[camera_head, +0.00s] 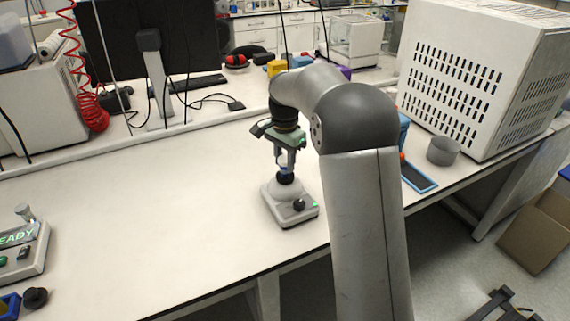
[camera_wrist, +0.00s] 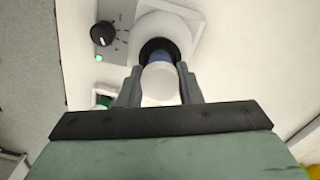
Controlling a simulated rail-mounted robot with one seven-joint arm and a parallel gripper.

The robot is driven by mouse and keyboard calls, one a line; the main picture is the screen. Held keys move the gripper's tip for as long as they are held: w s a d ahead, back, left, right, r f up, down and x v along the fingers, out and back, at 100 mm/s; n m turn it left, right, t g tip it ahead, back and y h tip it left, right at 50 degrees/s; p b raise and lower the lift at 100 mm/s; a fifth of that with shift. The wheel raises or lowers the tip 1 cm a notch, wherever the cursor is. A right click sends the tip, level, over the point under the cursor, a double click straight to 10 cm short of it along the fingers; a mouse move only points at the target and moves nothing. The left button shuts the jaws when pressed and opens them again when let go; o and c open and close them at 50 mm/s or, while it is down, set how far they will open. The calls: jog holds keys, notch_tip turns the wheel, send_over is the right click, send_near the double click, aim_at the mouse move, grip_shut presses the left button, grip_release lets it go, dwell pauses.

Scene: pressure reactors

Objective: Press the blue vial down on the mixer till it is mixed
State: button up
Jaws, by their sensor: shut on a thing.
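The mixer (camera_head: 291,207) is a small pale unit with a dark knob, a green light and a dark cup (camera_head: 286,179) on its dome. The wrist view shows its pale body (camera_wrist: 118,20) and black cup (camera_wrist: 152,46). My gripper (camera_head: 284,163) points down directly above the cup. Its fingers are shut on the blue vial (camera_wrist: 160,57), with its white cap (camera_wrist: 160,86) between them. The vial's lower end is at the cup's mouth and looks upright. I cannot tell how deep it sits or how hard it presses.
The white table (camera_head: 150,210) is clear left of the mixer. A device with a lit display (camera_head: 18,236) stands at the far left. A large vented white box (camera_head: 480,75), a grey cup (camera_head: 442,151) and a blue-edged tray (camera_head: 418,176) are to the right.

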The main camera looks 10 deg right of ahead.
aim_at(285, 158)
jog(key=shift+f, duration=0.4)
dwell(1.4)
dwell(0.4)
jog(key=shift+r+p, duration=2.65)
jog(key=shift+r, duration=0.9)
